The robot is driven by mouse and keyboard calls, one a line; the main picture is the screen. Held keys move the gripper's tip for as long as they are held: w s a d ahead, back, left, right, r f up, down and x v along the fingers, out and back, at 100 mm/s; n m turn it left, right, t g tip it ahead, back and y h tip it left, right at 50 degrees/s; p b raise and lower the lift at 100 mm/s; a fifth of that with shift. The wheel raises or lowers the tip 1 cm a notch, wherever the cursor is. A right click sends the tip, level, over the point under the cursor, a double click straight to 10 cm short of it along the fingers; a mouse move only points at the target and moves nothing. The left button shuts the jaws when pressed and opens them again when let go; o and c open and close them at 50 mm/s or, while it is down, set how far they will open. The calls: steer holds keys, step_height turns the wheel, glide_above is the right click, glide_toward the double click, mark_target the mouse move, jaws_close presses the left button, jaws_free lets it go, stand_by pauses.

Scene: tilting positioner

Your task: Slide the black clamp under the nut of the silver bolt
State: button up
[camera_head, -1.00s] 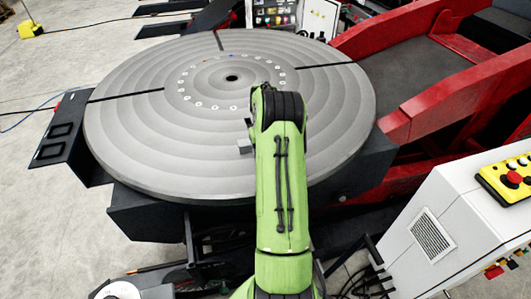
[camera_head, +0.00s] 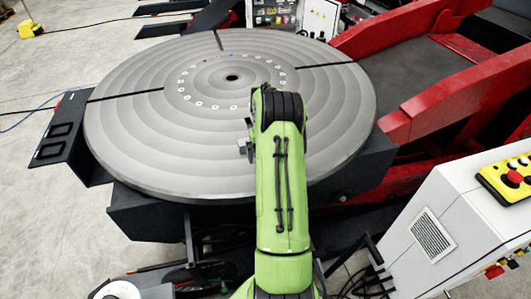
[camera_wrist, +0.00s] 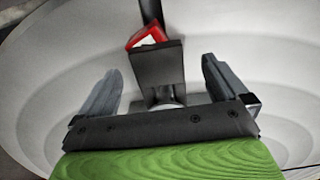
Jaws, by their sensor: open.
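In the wrist view my gripper (camera_wrist: 161,68) is open, with one grey finger on each side. A dark block, which looks like the black clamp (camera_wrist: 157,62), stands between the fingers, with a visible gap on both sides. A small pale rounded part shows below the block, close to the gripper's palm; I cannot tell whether it is the silver bolt or its nut. In the head view my green arm hides most of the gripper and the work spot. A small grey piece (camera_head: 245,148) shows just left of the arm; I cannot tell what it is.
A red and white piece (camera_wrist: 147,36) sits behind the dark block. The large round grey table (camera_head: 150,130) has dark radial slots and a ring of holes, and its left side is clear. Red frame beams (camera_head: 400,75) and a white control cabinet (camera_head: 430,215) stand at the right.

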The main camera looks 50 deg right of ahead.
steer(key=shift+r, duration=0.1)
stand_by(0.3)
step_height(320, 180, up, 7)
steer(key=p, duration=0.5)
stand_by(0.4)
